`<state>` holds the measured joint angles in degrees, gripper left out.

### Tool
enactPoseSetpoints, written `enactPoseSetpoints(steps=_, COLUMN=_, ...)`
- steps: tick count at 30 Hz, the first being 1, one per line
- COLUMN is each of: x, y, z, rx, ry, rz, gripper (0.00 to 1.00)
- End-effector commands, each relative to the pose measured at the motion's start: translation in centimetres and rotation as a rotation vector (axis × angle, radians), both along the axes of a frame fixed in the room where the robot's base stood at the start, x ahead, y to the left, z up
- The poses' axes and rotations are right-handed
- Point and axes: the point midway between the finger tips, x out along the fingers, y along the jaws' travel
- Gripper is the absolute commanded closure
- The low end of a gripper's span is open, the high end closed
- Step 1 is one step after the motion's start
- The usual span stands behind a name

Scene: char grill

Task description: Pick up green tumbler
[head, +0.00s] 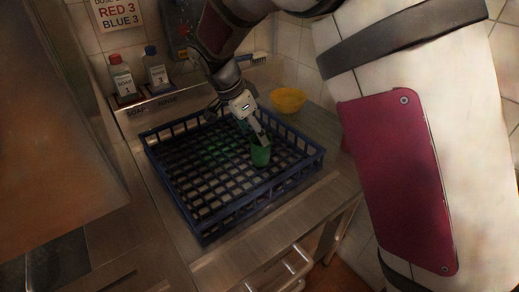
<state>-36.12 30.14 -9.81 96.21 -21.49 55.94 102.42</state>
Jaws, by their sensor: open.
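The green tumbler (260,156) stands in the right part of the blue dish rack (205,232), on its grid floor. My gripper (262,140) points down from above, with its fingertips at the tumbler's rim. The jaws are open. The fingers overlap the upper part of the tumbler in this view, so I cannot tell whether they are around it, inside it or just in front of it.
The rack sits on a steel counter (335,187) with raised walls around it. A yellow bowl (288,100) stands behind it at the right. Two bottles, one red-capped (121,77) and one blue-capped (156,71), stand on a back ledge. A brush (250,58) lies behind.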

Motion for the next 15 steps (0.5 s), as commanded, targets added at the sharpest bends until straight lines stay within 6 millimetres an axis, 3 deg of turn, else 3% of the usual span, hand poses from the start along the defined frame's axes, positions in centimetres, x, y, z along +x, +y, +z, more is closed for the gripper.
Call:
enactPoseSetpoints(steps=4, x=0.4, y=-0.9, z=-2.3, rx=0.0, ry=0.003, rz=-0.001, gripper=0.35)
enactPoseSetpoints(steps=15, x=0.8, y=-1.9, z=-5.3, rx=-0.001, ry=0.004, rz=0.0, gripper=0.35)
